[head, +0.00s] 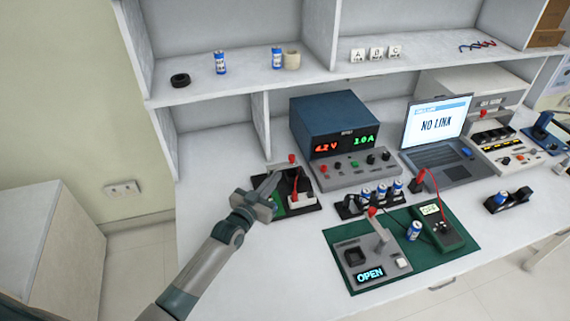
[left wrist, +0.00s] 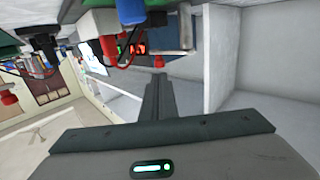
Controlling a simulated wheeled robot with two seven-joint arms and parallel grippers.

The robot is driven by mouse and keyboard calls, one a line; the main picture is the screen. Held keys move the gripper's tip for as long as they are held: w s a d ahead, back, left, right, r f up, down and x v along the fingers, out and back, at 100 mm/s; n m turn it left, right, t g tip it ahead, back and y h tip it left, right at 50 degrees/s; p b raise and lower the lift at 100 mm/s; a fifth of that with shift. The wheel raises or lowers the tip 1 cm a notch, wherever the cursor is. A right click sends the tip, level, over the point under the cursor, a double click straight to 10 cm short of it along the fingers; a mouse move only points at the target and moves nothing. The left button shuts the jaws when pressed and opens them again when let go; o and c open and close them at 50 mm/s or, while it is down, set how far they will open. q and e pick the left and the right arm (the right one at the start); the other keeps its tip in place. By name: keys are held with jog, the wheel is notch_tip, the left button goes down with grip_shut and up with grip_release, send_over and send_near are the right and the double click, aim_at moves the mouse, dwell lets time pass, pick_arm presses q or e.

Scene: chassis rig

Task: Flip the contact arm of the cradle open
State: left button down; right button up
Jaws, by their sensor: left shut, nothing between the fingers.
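A black-based fixture (head: 314,207) with a green patch, a white block (head: 302,200) and a red knob (head: 292,158) stands left of the power supply. It looks like the cradle, but its contact arm is partly hidden and its position is unclear. My left gripper (head: 274,181) is shut and empty at the left side of this fixture; I cannot tell whether it touches. Its closed fingers also show in the left wrist view (left wrist: 158,88), with a red knob (left wrist: 110,47) and a blue cylinder (left wrist: 130,11) beyond. My right gripper is not in view.
A tester reading OPEN (head: 348,246), with a red-knobbed lever, lies on a green mat (head: 450,262) beside a meter (head: 440,232). A battery rack (head: 346,210) stands right of the fixture. The power supply (head: 325,125) and laptop (head: 440,135) are behind. The bench's left front is clear.

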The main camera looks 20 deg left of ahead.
aim_at(290, 159)
pick_arm(q)
jog(key=w, duration=0.3)
jog(key=w+d+p, duration=0.1)
jog(key=w, duration=0.3)
jog(key=shift+d+f, duration=0.15)
jog(key=shift+d, duration=0.05)
